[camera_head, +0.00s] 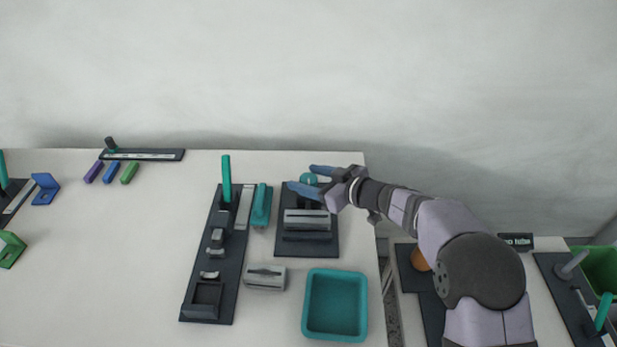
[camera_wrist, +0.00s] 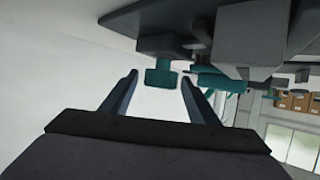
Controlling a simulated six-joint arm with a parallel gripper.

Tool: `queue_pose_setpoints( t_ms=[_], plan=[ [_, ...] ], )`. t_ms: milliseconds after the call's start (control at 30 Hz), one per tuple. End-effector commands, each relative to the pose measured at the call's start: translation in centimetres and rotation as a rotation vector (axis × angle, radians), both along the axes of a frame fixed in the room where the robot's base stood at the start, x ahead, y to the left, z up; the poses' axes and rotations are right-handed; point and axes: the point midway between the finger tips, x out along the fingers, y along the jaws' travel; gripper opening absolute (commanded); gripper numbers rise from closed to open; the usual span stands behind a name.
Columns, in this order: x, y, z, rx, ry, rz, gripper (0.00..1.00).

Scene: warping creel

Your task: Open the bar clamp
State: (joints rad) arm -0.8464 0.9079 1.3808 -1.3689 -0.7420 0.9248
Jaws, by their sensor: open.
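What looks like the bar clamp (camera_head: 307,218) is a dark base plate with grey bars across it, just right of the table's middle in the head view. A teal knob (camera_head: 308,178) stands at its far end. My gripper (camera_head: 307,177) is open and empty, with its two blue fingers on either side of the knob in that view. In the wrist view the teal knob (camera_wrist: 161,74) shows between and just past the fingertips (camera_wrist: 159,79). I cannot tell whether the fingers touch it. My fingers and wrist partly cover the clamp's far end.
A long dark fixture with a teal post (camera_head: 226,180) and a teal block (camera_head: 261,206) stand left of the clamp. A grey block (camera_head: 265,278) and a teal tray (camera_head: 335,338) lie in front. The table is open farther left; a gap borders its right edge.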

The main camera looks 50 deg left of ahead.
Motion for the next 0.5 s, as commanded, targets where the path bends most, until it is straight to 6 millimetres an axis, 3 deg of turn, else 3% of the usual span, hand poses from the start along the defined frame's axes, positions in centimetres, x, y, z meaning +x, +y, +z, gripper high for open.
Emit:
queue_pose_setpoints(
  t_ms=[267, 433, 500],
  plan=[
    [-0.04, 0.10, -0.06, 0.000, 0.000, 0.001, 0.54],
    [-0.05, 0.09, -0.05, 0.000, 0.000, 0.001, 0.14],
    [-0.05, 0.10, -0.04, 0.000, 0.000, 0.001, 0.14]
  ],
)
